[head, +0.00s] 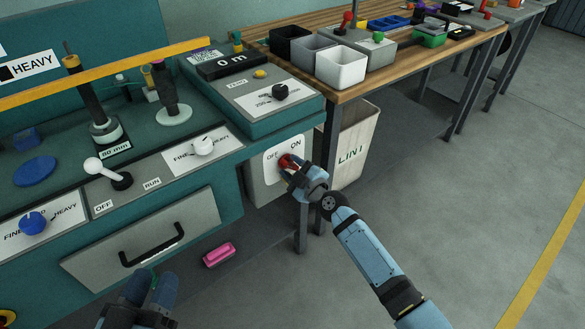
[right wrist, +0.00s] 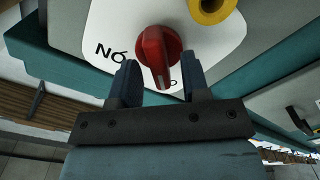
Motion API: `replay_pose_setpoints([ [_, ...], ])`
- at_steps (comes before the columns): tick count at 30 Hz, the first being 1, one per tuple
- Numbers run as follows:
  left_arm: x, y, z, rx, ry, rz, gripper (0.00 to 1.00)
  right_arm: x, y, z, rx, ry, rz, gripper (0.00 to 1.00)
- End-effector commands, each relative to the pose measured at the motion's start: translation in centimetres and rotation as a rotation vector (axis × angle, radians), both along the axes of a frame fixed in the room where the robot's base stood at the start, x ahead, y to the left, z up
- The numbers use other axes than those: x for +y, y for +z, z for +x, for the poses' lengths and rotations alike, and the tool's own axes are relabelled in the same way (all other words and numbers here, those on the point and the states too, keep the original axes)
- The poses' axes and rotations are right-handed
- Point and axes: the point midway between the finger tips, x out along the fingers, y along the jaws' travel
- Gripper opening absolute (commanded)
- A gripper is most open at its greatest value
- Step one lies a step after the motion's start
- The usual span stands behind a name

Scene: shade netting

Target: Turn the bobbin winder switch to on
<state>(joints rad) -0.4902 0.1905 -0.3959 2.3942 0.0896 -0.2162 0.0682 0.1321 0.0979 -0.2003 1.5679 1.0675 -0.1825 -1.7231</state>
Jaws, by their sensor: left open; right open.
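The bobbin winder switch is a red rotary knob (head: 286,161) on a white plate (head: 272,170) marked OFF at left and ON at right, on a grey box under the machine's right end. In the right wrist view the red knob (right wrist: 157,50) sits on its plate, its narrow grip pointing down between the fingers, the ON lettering upside down to its left. My right gripper (right wrist: 160,78) is open, with a finger on each side of the grip and visible gaps. In the head view it partly hides the knob. My left gripper (head: 153,287) is open and empty, below the drawer.
Several other controls are close by: a white-knobbed OFF/RUN lever (head: 95,166), a white FINE/HEAVY dial (head: 202,145) and a black dial (head: 280,91). A pink object (head: 219,255) lies below the drawer (head: 150,240). A LINT bin (head: 352,150) stands right of the switch, under the wooden bench.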

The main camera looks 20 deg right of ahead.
Motion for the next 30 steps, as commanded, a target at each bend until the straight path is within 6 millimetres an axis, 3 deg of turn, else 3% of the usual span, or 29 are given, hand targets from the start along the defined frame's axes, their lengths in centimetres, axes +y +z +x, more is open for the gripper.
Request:
replay_pose_setpoints([
  [1, 0.01, 0.02, -0.01, 0.0, 0.0, 0.0, 0.4, 0.0, 0.0, -0.01, 0.0, 0.0, 0.0, 0.43],
  [6, 0.04, 0.02, 0.0, 0.0, 0.001, 0.001, 0.4, 0.0, -0.01, -0.03, 0.0, 0.0, 0.0, 0.04],
  [7, 0.04, 0.02, 0.0, 0.0, 0.001, 0.001, 0.4, 0.0, -0.01, -0.03, 0.0, 0.0, 0.0, 0.0],
  [20, 0.11, 0.02, 0.02, 0.004, 0.004, 0.003, 0.4, 0.0, 0.04, -0.03, 0.023, 0.001, 0.063, 0.0],
  [30, 0.33, -0.24, 0.12, 0.023, 0.013, 0.016, 0.4, -0.17, 0.21, 0.01, 0.111, 0.002, 0.303, 0.0],
])
